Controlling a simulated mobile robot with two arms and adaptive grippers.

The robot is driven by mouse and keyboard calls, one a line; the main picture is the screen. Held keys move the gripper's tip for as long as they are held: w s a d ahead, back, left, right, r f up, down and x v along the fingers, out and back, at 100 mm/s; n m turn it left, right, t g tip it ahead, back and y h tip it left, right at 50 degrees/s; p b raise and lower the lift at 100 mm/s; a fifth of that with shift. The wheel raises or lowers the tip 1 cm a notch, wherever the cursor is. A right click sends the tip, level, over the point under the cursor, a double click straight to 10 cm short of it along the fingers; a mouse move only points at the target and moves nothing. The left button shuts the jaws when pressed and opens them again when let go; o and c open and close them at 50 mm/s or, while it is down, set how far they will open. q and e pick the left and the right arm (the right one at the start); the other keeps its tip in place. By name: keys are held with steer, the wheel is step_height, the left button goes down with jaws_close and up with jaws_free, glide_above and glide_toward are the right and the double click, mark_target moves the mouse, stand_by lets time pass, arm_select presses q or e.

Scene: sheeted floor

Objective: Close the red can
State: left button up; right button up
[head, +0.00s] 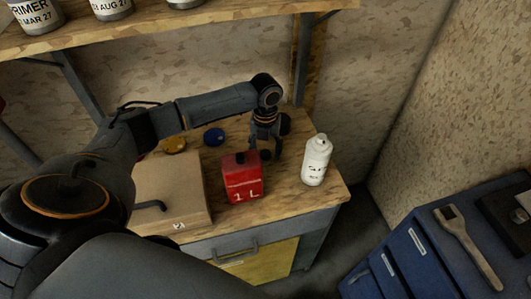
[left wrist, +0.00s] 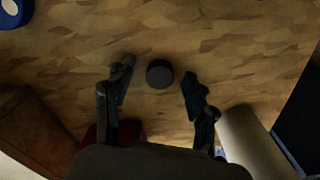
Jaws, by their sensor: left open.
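The red can (head: 243,180), marked "1 L", stands upright on the wooden bench top. A dark spot shows on its top, but I cannot tell whether that is an opening. In the left wrist view a dark red part of it (left wrist: 95,136) shows at the lower left. My left gripper (head: 265,151) points down beside and behind the can. In the left wrist view its fingers are open and apart (left wrist: 157,80). A small dark round cap (left wrist: 160,73) lies on the bench between the fingertips, with clear space on each side. My right gripper is not in view.
A white bottle (head: 316,160) stands close to the right of my gripper. A blue lid (head: 213,136), a yellow lid (head: 174,144) and a cardboard box (head: 170,190) are to the left. A shelf (head: 150,32) with tins hangs above. A blue cabinet (head: 430,245) stands at the right.

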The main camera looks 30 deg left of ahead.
mark_target(266, 152)
arm_select(q)
steer(key=c, duration=0.7)
steer(key=shift+c, duration=0.6)
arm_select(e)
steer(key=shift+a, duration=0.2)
arm_select(q)
step_height(266, 152, up, 10)
steer(key=b, duration=0.1)
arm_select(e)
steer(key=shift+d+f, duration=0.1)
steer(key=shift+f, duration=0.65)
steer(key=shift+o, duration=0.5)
